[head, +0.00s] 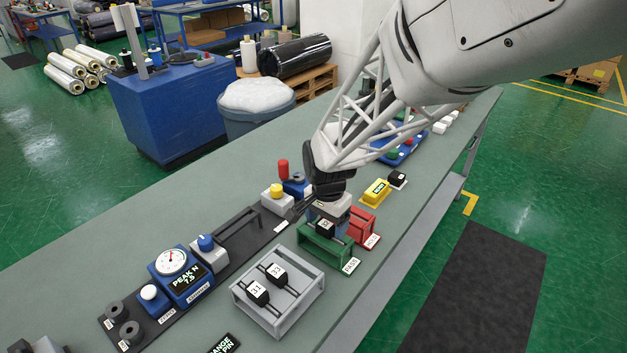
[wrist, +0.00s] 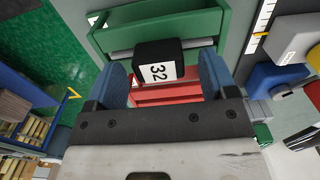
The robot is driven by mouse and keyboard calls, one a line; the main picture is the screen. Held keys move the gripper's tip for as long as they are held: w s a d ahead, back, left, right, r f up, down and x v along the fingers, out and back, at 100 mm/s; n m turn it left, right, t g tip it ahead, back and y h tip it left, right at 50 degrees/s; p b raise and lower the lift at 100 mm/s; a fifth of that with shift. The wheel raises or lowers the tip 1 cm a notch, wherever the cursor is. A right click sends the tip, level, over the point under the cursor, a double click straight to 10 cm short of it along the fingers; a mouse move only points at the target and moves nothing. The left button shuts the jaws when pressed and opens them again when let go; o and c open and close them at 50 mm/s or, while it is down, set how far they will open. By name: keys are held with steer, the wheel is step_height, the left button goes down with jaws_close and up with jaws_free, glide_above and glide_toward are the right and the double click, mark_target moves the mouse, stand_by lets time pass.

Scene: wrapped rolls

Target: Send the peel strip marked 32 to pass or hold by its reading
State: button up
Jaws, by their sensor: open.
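The peel strip marked 32 (head: 325,227) has a black block with a white label. It rests at the green PASS tray (head: 319,247), and a grey bar crosses the tray behind the block in the wrist view. My gripper (head: 329,216) is over that tray, its jaws open. In the wrist view, the blue fingers stand apart on either side of the 32 block (wrist: 157,62), with visible gaps. The red HOLD tray (head: 363,222) is just beyond the green one and partly hidden by my gripper. The blue gauge (head: 180,273) display reads PEAK N 7.5.
A grey rack (head: 277,298) holds the strips marked 31 and 33, in front of the green tray. A yellow device (head: 376,191) and a black block (head: 397,179) stand beyond the red tray. A dark fixture base (head: 225,250) with knobs runs along the left.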

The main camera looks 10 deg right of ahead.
steer(key=shift+r, duration=3.45)
steer(key=shift+s+r, duration=0.1)
steer(key=shift+s+d+r, duration=0.2)
steer(key=shift+s, duration=0.05)
steer(key=s+d+r+n+t, duration=0.1)
steer(key=s+d+r+n, duration=0.1)
steer(key=s, duration=0.5)
steer(key=s+d+r+n, duration=0.3)
steer(key=s+r+n, duration=0.1)
steer(key=s, duration=0.3)
steer(key=s+d+r+n+t, duration=0.1)
steer(key=s+d+r+n, duration=0.1)
steer(key=s, duration=0.5)
steer(key=shift+d+r+n+t, duration=0.35)
steer(key=shift+d+r, duration=0.25)
steer(key=shift+r, duration=0.25)
steer(key=shift+s, duration=0.1)
